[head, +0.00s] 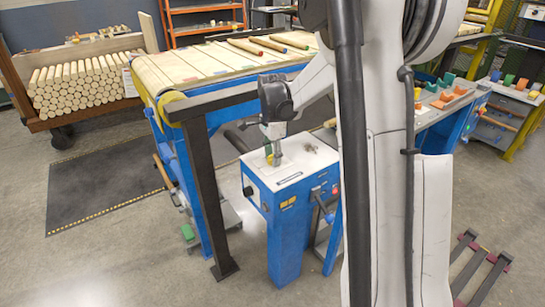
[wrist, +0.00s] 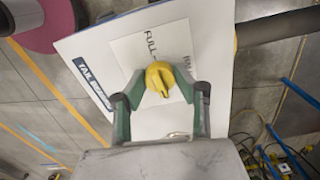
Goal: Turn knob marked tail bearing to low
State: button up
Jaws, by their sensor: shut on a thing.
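The yellow knob (wrist: 160,76) sits on a white square plate (wrist: 128,50) in the wrist view. A blue label (wrist: 92,83) beside the plate reads tail bearing. The word FULL shows above the knob, and a second mark to its right is too small to read surely. I cannot tell which mark the knob points to. My gripper (wrist: 158,92) is shut on the knob, with one green finger on each side. In the head view my gripper (head: 275,158) reaches down onto the white top of the blue control stand (head: 290,168); the knob is mostly hidden there.
A blue-framed conveyor (head: 190,72) with several wooden rods stands behind the stand. A dark post (head: 207,190) rises close on its left.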

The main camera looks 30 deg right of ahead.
jog(key=shift+m, duration=0.6)
jog(key=o, duration=1.1)
notch_tip(320, 180, up, 12)
jog(key=shift+r, duration=0.1)
dwell(0.3)
